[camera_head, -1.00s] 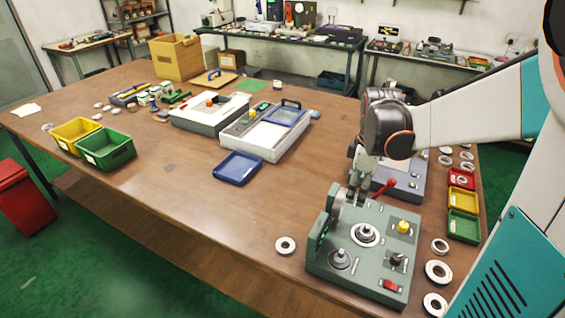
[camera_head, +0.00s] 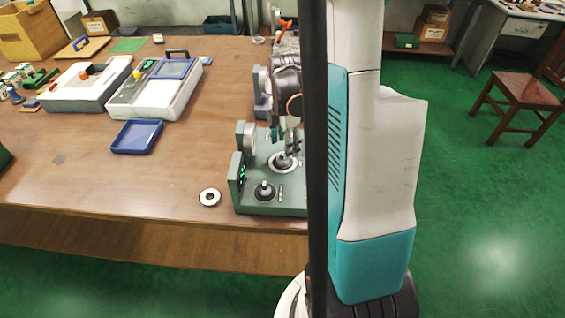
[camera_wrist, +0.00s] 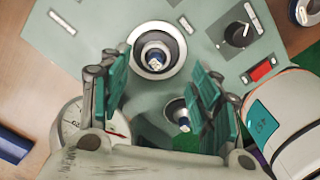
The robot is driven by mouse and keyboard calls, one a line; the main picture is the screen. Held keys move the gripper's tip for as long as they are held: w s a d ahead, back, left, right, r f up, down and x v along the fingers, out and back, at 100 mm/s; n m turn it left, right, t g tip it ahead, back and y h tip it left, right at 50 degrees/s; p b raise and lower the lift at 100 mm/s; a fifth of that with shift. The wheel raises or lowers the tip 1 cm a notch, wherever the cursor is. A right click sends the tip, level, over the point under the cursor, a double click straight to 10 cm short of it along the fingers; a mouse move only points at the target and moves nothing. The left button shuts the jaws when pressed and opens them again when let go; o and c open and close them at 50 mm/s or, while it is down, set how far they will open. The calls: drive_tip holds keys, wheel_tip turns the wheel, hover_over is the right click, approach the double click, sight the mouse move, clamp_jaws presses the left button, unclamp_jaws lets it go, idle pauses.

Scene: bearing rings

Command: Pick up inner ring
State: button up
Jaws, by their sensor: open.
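A green-grey bearing fixture (camera_head: 246,190) stands near the table's front edge. A pale metal ring (camera_head: 283,162) sits around a post on it, and this ring also shows in the wrist view (camera_wrist: 138,62). A smaller post (camera_wrist: 183,116) with a dark base stands beside it. My gripper (camera_head: 291,146) is just above the ringed post, pointing down. In the wrist view my gripper (camera_wrist: 163,82) has its green-padded fingers apart, with nothing between them. Another pale ring (camera_head: 210,197) lies flat on the table left of the fixture. I cannot tell which ring is the inner ring.
The fixture carries a dial gauge (camera_wrist: 88,122), a black knob (camera_wrist: 240,34) and a red button (camera_wrist: 262,70). A blue tray (camera_head: 137,137) and a grey-white case (camera_head: 158,90) stand further left. The table (camera_head: 110,185) is clear in front of the tray. My arm hides the table's right side.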

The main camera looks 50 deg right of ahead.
drive_tip(key=f+b, duration=0.1)
drive_tip(key=f, duration=0.2)
drive_tip(key=f+b, duration=0.1)
drive_tip(key=f, duration=0.1)
drive_tip(key=shift+w+f+b, duration=0.3)
drive_tip(key=shift+w+f, duration=0.05)
drive_tip(key=shift+r, duration=0.1)
drive_tip(key=c, duration=1.1)
